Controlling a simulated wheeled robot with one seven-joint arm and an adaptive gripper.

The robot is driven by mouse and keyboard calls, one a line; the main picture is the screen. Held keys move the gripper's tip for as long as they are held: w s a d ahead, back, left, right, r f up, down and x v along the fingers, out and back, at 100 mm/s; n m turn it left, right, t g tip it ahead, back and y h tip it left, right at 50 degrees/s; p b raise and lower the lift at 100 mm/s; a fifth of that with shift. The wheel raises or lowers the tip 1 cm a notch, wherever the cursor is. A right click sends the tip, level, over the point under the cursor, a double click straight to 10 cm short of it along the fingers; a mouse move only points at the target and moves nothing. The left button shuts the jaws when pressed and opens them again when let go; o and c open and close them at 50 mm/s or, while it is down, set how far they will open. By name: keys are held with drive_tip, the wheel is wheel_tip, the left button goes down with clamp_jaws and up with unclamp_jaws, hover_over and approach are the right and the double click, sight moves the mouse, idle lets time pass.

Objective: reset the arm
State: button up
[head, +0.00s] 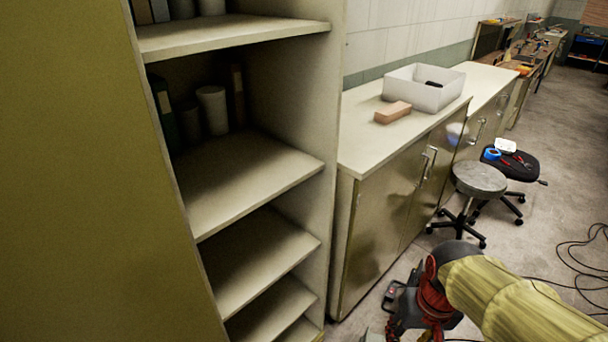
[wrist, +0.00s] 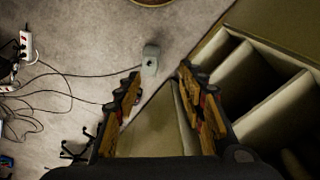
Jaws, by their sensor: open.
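My arm, in a yellow sleeve, reaches in from the lower right of the head view and ends low beside the cabinet front. My gripper (wrist: 159,84) is open and empty in the wrist view, its two fingers spread apart and pointing down toward the floor. In the head view its fingers are cut off by the bottom edge. A small grey object (wrist: 151,59) shows on the floor beyond the gap between the fingertips. The fingers look apart from it.
An open shelf unit (head: 255,185) with cylinders and books stands left of my arm. A cabinet (head: 385,215) carries a white bin (head: 423,88) and a brick-like block (head: 393,112). A stool (head: 480,180) stands behind my arm. Cables (wrist: 60,85) lie on the floor.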

drive_tip(key=s+a+r+t, duration=0.1)
drive_tip(key=r+t, duration=0.1)
drive_tip(key=r, duration=0.3)
drive_tip(key=s+a+r+n+t, duration=0.1)
drive_tip(key=s+r+t, duration=0.1)
drive_tip(key=r, duration=0.4)
drive_tip(key=shift+s+a+r+p, duration=0.15)
drive_tip(key=shift+p, duration=0.25)
drive_tip(key=shift+c, duration=0.5)
